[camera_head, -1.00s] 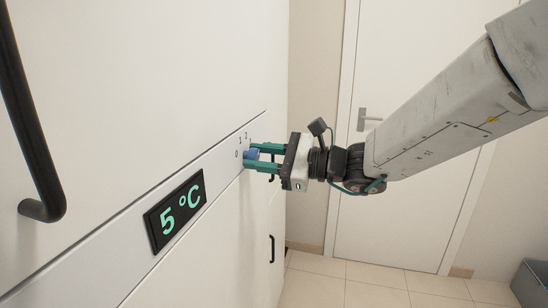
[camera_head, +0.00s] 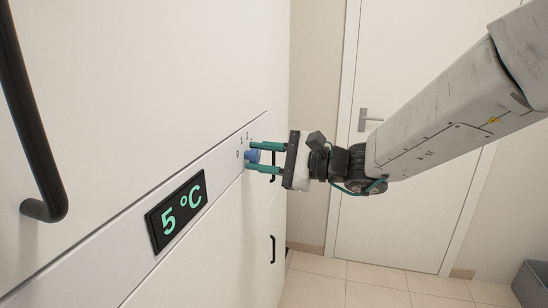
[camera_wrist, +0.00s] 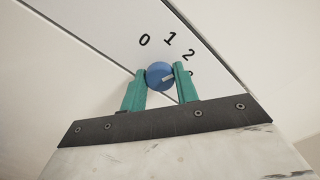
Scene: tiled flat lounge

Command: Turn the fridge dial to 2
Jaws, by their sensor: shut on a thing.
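The blue round fridge dial (camera_head: 253,156) sits on the white panel strip, to the right of the display. My gripper (camera_head: 250,155) is shut on the dial, with one green finger on each side. In the wrist view the dial (camera_wrist: 157,71) is between the fingertips (camera_wrist: 160,69). A pale mark on its face points right and slightly up; I cannot tell exactly which number it meets. The numbers 0 (camera_wrist: 144,40), 1 (camera_wrist: 170,37) and 2 (camera_wrist: 188,55) show above the dial. Another figure beside the right finger is mostly hidden.
A black display (camera_head: 176,211) reads 5 °C. A black fridge handle (camera_head: 40,180) stands out at the left, and a smaller black handle (camera_head: 272,249) is lower down. A white door (camera_head: 400,215) stands behind my arm. A grey box (camera_head: 533,283) is at the lower right.

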